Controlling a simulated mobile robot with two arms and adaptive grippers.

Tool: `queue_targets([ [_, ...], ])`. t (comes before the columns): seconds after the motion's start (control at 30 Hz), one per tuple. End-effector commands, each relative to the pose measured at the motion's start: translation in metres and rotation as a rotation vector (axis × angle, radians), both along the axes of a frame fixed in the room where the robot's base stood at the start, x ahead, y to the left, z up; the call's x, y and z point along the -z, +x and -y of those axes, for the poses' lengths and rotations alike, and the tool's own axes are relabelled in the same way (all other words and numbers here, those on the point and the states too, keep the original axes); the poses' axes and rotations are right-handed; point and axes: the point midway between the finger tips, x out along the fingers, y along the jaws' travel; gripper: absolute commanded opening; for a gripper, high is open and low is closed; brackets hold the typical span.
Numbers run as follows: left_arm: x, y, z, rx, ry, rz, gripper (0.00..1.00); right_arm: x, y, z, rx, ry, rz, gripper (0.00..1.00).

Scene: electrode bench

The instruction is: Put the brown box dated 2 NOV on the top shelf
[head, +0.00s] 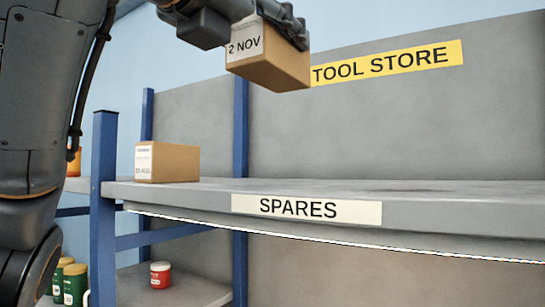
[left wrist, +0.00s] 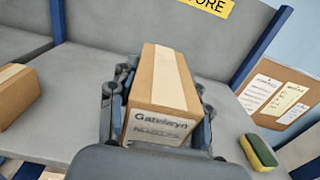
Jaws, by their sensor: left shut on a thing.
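The brown box (head: 272,62) has a white label reading 2 NOV. My left gripper (head: 283,28) is shut on it and holds it in the air, slightly tilted, above the grey shelf board (head: 420,200) with the SPARES label. In the left wrist view the box (left wrist: 165,80) sits between the two fingers, with "Gatelwyn" printed on its near face. A gap shows between box and board in the head view. My right gripper is not in view.
Another brown box (head: 172,163) stands on the board's left end. It also shows in the left wrist view (left wrist: 18,97). A sponge (left wrist: 258,152) lies at the right there. A blue post (head: 103,180) stands at the left. A red jar (head: 160,274) is below. The board's middle is clear.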

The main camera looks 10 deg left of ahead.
Motion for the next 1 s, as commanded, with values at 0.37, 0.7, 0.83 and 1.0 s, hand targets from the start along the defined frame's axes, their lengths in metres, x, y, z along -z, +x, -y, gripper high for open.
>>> queue_targets([
  [0.37, 0.05, 0.077, -0.045, -0.002, 0.0, -0.005, 0.03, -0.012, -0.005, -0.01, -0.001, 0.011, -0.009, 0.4],
  [0.7, 0.086, 0.103, -0.061, -0.001, 0.0, 0.0, 0.03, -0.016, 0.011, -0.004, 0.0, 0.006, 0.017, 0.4],
  [0.83, 0.1, 0.108, -0.063, 0.0, 0.001, -0.002, 0.03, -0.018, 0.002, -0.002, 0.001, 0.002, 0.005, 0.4],
  [1.0, 0.12, 0.108, -0.063, 0.0, 0.0, -0.001, 0.03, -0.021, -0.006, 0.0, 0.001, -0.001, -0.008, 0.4],
])
